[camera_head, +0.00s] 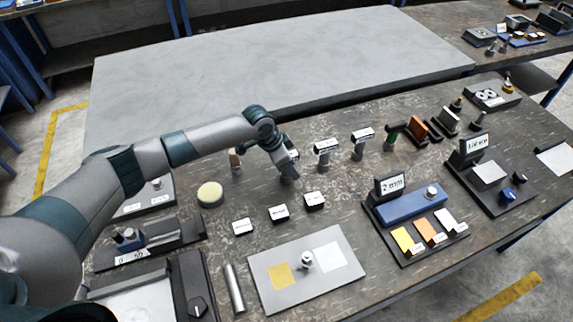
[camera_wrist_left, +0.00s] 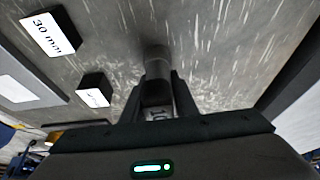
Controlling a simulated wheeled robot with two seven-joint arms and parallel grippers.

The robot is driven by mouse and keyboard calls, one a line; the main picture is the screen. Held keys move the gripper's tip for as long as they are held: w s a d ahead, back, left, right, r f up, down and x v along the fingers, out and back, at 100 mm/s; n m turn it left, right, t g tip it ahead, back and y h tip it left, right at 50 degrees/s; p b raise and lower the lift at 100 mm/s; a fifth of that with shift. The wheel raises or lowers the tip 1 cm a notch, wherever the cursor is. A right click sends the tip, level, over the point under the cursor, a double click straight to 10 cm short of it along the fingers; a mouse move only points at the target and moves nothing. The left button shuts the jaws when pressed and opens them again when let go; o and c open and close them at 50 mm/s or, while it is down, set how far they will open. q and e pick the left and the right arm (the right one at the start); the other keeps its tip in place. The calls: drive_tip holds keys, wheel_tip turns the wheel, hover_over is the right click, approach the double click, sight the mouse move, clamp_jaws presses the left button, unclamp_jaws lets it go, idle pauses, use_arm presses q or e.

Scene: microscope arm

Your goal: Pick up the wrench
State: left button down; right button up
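I cannot make out a clear wrench shape; this piece may be the wrench. My right gripper is not in view.
Posts with labelled tops (camera_head: 325,148) stand just right of the gripper. Small labelled blocks (camera_head: 279,213) lie in front. A metal rod (camera_head: 234,288) lies beside a grey plate (camera_head: 262,298) near the front edge.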

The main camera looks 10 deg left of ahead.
use_arm(q)
drive_tip(key=shift+r, duration=0.2)
drive_tip(key=shift+w+r+b, duration=0.1)
drive_tip(key=shift+r+b, duration=0.4)
drive_tip(key=shift+r, duration=0.1)
wheel_tip(320, 180, up, 2)
drive_tip(key=shift+r+b, duration=0.25)
drive_tip(key=shift+b, duration=0.35)
drive_tip(key=s+d+r+b, duration=0.3)
drive_tip(key=s+d+r, duration=0.2)
drive_tip(key=d, duration=0.5)
wheel_tip(320, 180, up, 2)
drive_tip(key=shift+s+d, duration=0.15)
drive_tip(key=shift+d, duration=0.1)
drive_tip(key=s+a+r+n+y, duration=0.1)
drive_tip(key=s+a+r+n, duration=0.1)
drive_tip(key=a, duration=0.4)
drive_tip(key=s+a+r+n+t+y, duration=0.1)
drive_tip(key=s+a+r+n, duration=0.2)
drive_tip(key=a+r+n, duration=0.1)
drive_tip(key=s+a+r+n+t+y, duration=0.1)
drive_tip(key=s+a+r+n, duration=0.1)
drive_tip(key=a+n, duration=0.3)
drive_tip(key=a+r, duration=0.1)
drive_tip(key=a, duration=0.2)
drive_tip(key=shift+s+y, duration=0.3)
drive_tip(key=shift+s, duration=0.1)
